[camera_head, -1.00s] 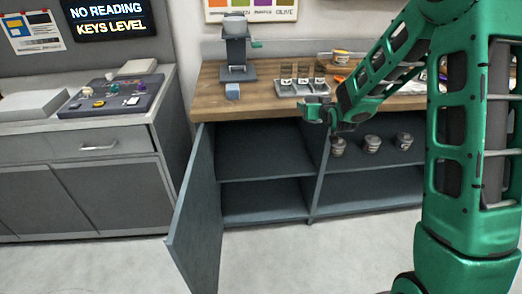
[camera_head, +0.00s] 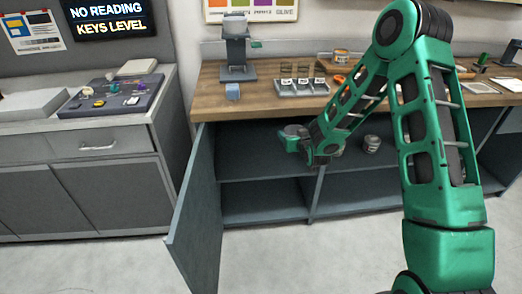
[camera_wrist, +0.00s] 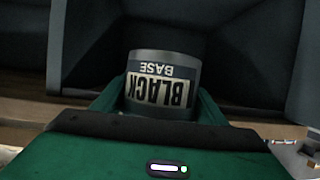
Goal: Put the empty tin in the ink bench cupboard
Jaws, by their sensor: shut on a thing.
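In the wrist view a grey tin (camera_wrist: 165,62) labelled "BLACK BASE", its lettering upside down, sits between the fingers of my gripper (camera_wrist: 160,105). My gripper is shut on it. In the head view my gripper (camera_head: 291,139) is below the worktop's front edge, at the upper left bay of the ink bench cupboard (camera_head: 262,186). Whether the tin is empty cannot be seen.
Another tin (camera_head: 372,143) stands in the right bay, and my arm partly hides more of that bay. The wooden worktop (camera_head: 212,98) above carries a tray of jars (camera_head: 290,88) and a stand (camera_head: 237,50). A grey cabinet (camera_head: 90,190) stands left.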

